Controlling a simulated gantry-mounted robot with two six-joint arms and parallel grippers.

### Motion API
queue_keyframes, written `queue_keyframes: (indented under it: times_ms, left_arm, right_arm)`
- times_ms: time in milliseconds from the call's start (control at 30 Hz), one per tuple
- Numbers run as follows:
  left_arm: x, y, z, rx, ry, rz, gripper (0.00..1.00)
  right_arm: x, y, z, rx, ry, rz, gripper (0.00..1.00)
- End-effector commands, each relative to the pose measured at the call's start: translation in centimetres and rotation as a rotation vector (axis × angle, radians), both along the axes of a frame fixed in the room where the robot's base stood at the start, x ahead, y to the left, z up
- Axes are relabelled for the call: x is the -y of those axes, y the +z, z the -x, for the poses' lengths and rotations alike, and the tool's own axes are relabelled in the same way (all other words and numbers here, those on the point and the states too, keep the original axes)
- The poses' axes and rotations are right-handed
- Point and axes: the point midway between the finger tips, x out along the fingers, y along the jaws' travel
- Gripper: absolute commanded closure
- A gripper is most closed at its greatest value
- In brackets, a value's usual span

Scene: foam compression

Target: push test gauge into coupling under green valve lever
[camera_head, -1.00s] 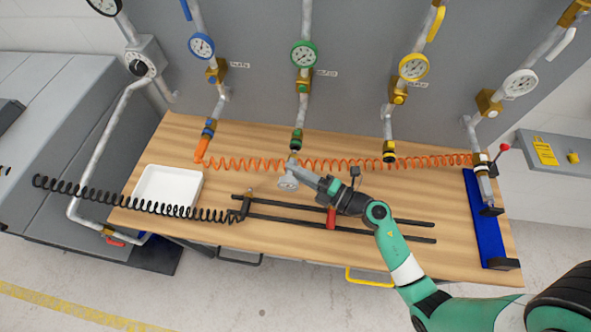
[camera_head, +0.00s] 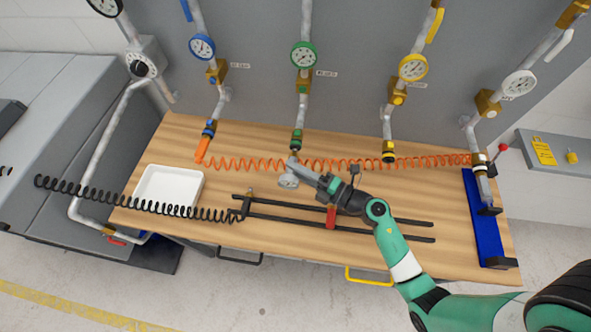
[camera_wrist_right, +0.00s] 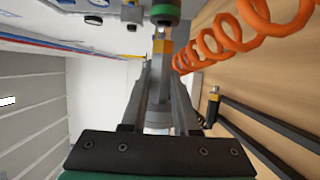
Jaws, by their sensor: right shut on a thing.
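The test gauge (camera_head: 288,181) has a small round face and hangs in my right gripper (camera_head: 304,172). The gripper is shut on it, below the middle pipe. The coupling (camera_head: 297,140) with a green band is at the lower end of the pipe that carries the green-rimmed gauge (camera_head: 303,54). In the right wrist view the green-ringed coupling (camera_wrist_right: 165,12) is at the top. The test gauge's brass fitting (camera_wrist_right: 162,46) points up just below it, close and nearly in line. I cannot tell whether they touch. The green lever is not clearly visible. My left gripper is not in view.
An orange coiled hose (camera_head: 345,164) runs across the bench behind the gripper. Two black rails (camera_head: 390,230) lie below the arm. A white tray (camera_head: 168,187) stands at left, with a black coiled hose (camera_head: 120,202) across it. Blue and yellow pipe lines flank the middle one.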

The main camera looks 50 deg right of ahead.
Motion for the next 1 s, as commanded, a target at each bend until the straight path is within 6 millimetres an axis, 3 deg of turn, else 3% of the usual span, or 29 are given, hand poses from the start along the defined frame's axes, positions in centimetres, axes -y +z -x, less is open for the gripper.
queue_keyframes:
  times_ms: [1000]
  left_arm:
    - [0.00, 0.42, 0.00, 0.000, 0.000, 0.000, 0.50]
  right_arm:
    - [0.97, 0.12, -0.56, 0.000, -0.001, -0.002, 1.00]
